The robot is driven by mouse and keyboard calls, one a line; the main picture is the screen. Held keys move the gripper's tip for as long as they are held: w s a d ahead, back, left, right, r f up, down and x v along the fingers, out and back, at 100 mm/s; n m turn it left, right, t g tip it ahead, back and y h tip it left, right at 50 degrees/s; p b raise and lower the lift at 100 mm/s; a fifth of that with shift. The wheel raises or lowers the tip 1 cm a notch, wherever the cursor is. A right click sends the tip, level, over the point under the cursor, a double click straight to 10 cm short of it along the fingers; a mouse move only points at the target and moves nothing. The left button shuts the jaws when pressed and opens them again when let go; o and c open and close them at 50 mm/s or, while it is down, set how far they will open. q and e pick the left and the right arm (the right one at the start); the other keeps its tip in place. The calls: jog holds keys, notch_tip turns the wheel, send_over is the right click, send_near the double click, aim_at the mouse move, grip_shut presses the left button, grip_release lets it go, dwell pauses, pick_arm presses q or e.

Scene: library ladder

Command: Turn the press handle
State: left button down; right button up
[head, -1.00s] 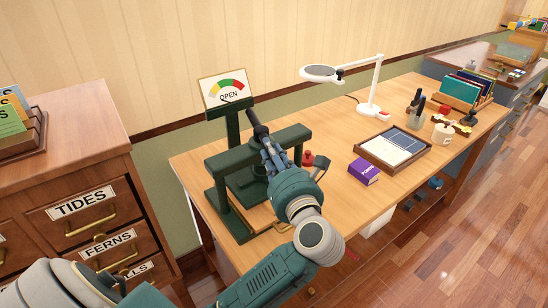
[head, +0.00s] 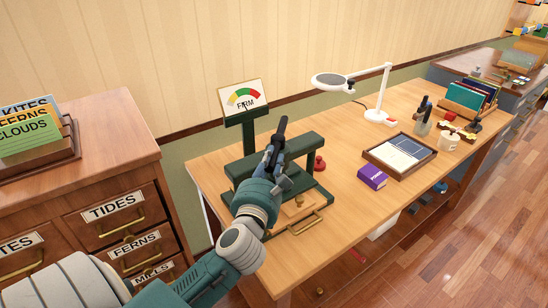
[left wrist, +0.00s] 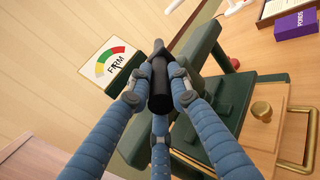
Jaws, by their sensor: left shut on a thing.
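The green press (head: 302,148) stands on the wooden desk. Its black handle (head: 279,131) sticks up above the top beam, and in the left wrist view the black grip (left wrist: 160,88) lies between my fingers. My left gripper (head: 274,160) is shut on the handle; in the left wrist view my gripper's blue fingers (left wrist: 158,82) close around it from both sides. The dial sign (head: 244,98) behind the press reads FIRM, and it also shows in the left wrist view (left wrist: 113,61). My arm hides part of the press. My right gripper is not in view.
A purple box (head: 372,177), a shallow tray (head: 430,161) and a white lamp (head: 375,115) stand right of the press. A red-knobbed item (head: 319,163) sits close beside it. A drawer cabinet (head: 110,170) stands at left. The desk's middle front is mostly clear.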

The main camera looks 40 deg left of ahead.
pick_arm(q)
jog(key=c, duration=1.6)
grip_release()
jog(key=shift+r, duration=0.15)
jog(key=shift+s+d, duration=0.15)
jog(key=shift+s, duration=0.2)
jog(key=v, duration=1.1)
jog(key=shift+s, duration=0.2)
